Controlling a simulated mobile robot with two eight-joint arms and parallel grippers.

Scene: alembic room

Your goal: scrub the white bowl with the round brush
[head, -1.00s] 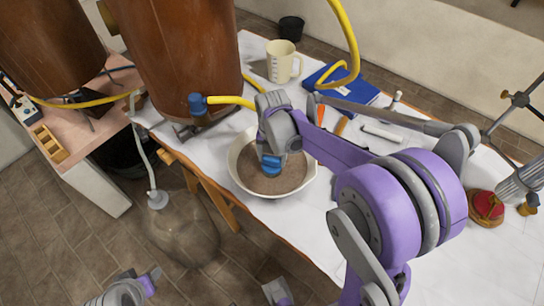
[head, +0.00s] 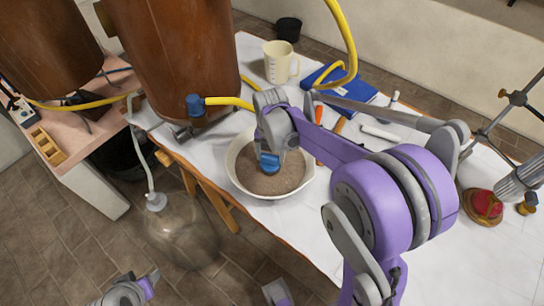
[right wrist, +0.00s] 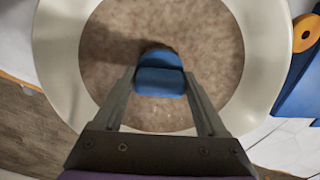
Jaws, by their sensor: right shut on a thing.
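The white bowl (head: 234,166) stands upright on the white-topped table, with a brown, mottled surface inside it. My right gripper (head: 268,150) reaches down over the bowl and is shut on a blue thing, seemingly the round brush (head: 269,164). In the right wrist view, the blue brush (right wrist: 160,75) sits between the two fingertips of the right gripper (right wrist: 160,88), over the brown inside of the white bowl (right wrist: 58,60). I cannot tell whether the brush touches the bowl; its underside is hidden. My left gripper is not clearly seen.
A large brown vessel (head: 165,60) stands behind left of the bowl. A cream jug (head: 279,64), a blue book (head: 350,92) and small tools lie behind it. Yellow hoses (head: 345,40) run above. A red object (head: 484,205) and metal stand are at right. The near table area is bare.

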